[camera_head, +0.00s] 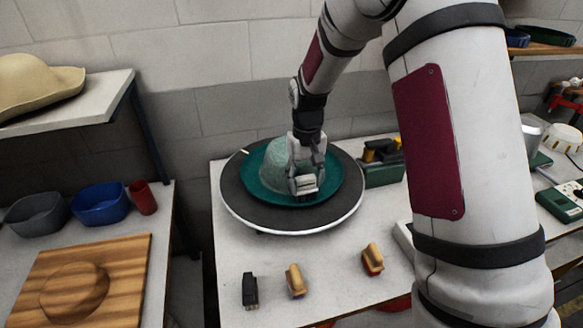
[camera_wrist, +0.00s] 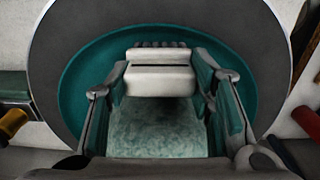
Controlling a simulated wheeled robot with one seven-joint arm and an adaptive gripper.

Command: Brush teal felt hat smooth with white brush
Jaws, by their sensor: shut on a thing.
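The teal felt hat (camera_head: 262,185) sits on a round black turntable (camera_head: 243,205) on the table. Its flat brim is plain teal and its crown (camera_head: 271,165) looks paler and mottled. My gripper (camera_head: 306,180) is over the front of the hat, shut on the white brush (camera_head: 305,186). In the wrist view the white brush (camera_wrist: 160,75) lies between the two fingers, in front of the mottled crown (camera_wrist: 158,128) and over the teal brim (camera_wrist: 80,80). I cannot tell whether the brush touches the felt. My gripper hides part of the crown.
A black brush (camera_head: 250,290) and two wooden brushes (camera_head: 295,281) (camera_head: 372,258) lie at the table's front. A green box (camera_head: 384,175) stands right of the turntable. A side table at left holds bowls (camera_head: 101,203), a red cup (camera_head: 143,198) and a wooden block (camera_head: 115,270).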

